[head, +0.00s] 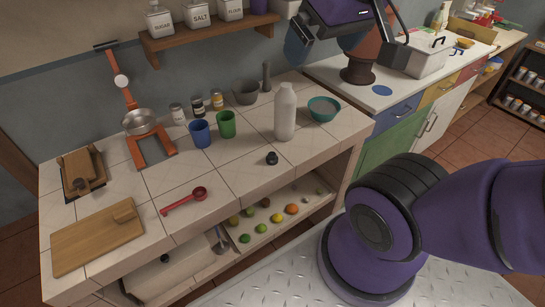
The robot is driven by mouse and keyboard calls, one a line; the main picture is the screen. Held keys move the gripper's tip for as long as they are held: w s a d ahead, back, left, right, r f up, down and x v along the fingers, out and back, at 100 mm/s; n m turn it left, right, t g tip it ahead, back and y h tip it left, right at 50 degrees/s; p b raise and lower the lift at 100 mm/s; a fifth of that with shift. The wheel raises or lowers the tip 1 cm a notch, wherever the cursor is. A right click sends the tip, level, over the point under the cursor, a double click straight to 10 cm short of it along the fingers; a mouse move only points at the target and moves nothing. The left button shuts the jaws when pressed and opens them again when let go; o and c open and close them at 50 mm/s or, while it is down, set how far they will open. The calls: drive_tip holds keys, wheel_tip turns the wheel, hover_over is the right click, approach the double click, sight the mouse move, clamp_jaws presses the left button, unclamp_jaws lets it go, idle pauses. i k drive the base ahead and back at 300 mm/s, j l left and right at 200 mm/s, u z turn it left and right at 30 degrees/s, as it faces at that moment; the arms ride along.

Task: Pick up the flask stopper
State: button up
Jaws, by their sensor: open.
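A small black stopper (272,158) stands on the tiled counter near its front edge. It is in front of and slightly left of a tall white bottle (285,115), apart from it. My gripper (325,48) shows at the top of the head view, partly cut off by the frame's edge. Its fingers are apart with nothing seen between them. It is high up, well away from the stopper.
Blue (200,134) and green (226,125) cups stand left of the bottle, and a teal bowl (323,109) right of it. A red scoop (184,201) and cutting board (98,237) lie at the left. The tiles around the stopper are clear.

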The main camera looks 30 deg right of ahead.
sight(271, 159)
drive_tip(key=l+u, duration=0.15)
drive_tip(key=l, duration=1.45)
